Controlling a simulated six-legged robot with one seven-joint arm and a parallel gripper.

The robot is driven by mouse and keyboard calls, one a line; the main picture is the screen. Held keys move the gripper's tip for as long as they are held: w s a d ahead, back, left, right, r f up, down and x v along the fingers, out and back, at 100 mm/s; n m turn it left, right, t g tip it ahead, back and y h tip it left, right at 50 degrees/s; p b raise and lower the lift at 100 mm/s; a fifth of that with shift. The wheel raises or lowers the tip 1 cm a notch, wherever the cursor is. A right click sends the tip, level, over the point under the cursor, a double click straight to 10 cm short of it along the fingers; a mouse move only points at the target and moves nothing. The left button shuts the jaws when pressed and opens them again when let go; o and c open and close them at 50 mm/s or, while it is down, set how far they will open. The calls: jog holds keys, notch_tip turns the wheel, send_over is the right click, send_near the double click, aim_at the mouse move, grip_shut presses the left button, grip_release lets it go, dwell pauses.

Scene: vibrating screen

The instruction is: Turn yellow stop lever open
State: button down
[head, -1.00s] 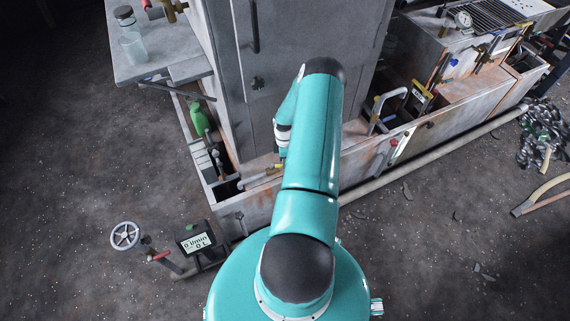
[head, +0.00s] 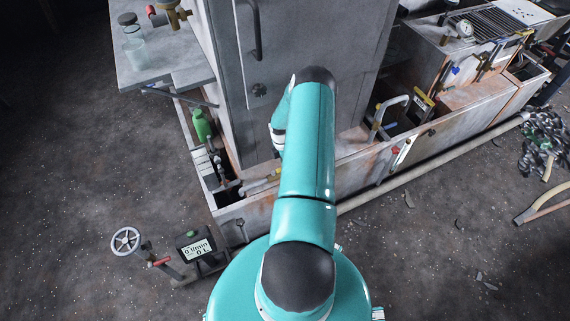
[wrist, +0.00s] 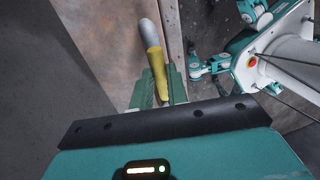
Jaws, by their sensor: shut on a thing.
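The yellow stop lever (wrist: 155,66) lies between the two green fingers of my gripper (wrist: 161,88) in the wrist view. My gripper is shut on it near its lower end. The lever runs up and slightly left to a grey rounded pipe end (wrist: 146,35). In the head view a small yellow part, which looks like the lever (head: 276,174), shows just left of my arm, at the end of a pale pipe inside the trough. My gripper itself is hidden behind my arm there.
A tall grey cabinet (head: 305,60) stands right behind the arm. A rusty trough wall (head: 365,170) runs across the front.

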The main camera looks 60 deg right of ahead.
jog(key=shift+w+r, duration=0.1)
jog(key=c, duration=1.4)
grip_release()
jog(key=shift+o, duration=0.2)
jog(key=shift+r, duration=0.25)
notch_tip(320, 180, up, 3)
jog(key=shift+d+f, duration=0.1)
jog(key=shift+f, duration=0.1)
jog(key=s+a+r, duration=0.8)
jog(key=a+r, duration=0.1)
jog(key=a, duration=0.2)
jog(key=shift+s+r, duration=0.35)
jog(key=shift+r, duration=0.05)
jog(key=shift+a, duration=0.1)
